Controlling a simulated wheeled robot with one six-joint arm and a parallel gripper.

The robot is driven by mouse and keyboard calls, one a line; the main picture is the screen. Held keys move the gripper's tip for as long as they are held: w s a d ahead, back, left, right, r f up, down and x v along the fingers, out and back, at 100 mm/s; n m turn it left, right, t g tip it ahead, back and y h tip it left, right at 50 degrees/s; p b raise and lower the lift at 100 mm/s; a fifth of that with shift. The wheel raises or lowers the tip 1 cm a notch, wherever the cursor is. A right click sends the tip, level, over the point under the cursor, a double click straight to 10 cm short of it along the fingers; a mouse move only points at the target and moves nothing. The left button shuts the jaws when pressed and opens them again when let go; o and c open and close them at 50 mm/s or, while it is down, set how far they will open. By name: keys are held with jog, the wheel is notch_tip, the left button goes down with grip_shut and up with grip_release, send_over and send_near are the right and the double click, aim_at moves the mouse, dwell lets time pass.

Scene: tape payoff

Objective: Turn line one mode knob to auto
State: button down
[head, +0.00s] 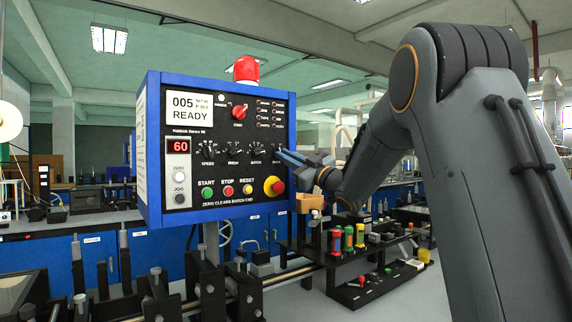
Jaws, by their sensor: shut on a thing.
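The blue-framed control panel (216,118) stands at the centre left in the head view. Its lower row has several black knobs; the rightmost knob (277,149) is at the panel's right edge, and its label is too small to read surely. My gripper (283,155) reaches in from the right and is shut on this rightmost knob. The blue fingers hide part of the knob, so its pointer setting cannot be told. A red selector knob (239,112) sits higher on the panel. The screen (190,108) reads "005" and "READY".
Below the knobs are START, STOP and RESET buttons and a red emergency stop (275,186) on yellow, close under my gripper. A red beacon (246,69) tops the panel. A black rack (350,265) with small coloured parts stands below right. Machine rails run along the front.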

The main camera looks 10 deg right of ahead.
jog(key=shift+r+n+g+y, duration=0.3)
jog(key=shift+r+n+y, duration=0.15)
jog(key=shift+n, duration=0.45)
jog(key=c, duration=1.8)
grip_release()
jog(key=shift+d+f, duration=0.1)
jog(key=shift+c, duration=0.2)
jog(key=b+v, duration=0.2)
jog(key=v, duration=0.5)
jog(key=shift+s+f, duration=0.2)
jog(key=shift+f, duration=0.1)
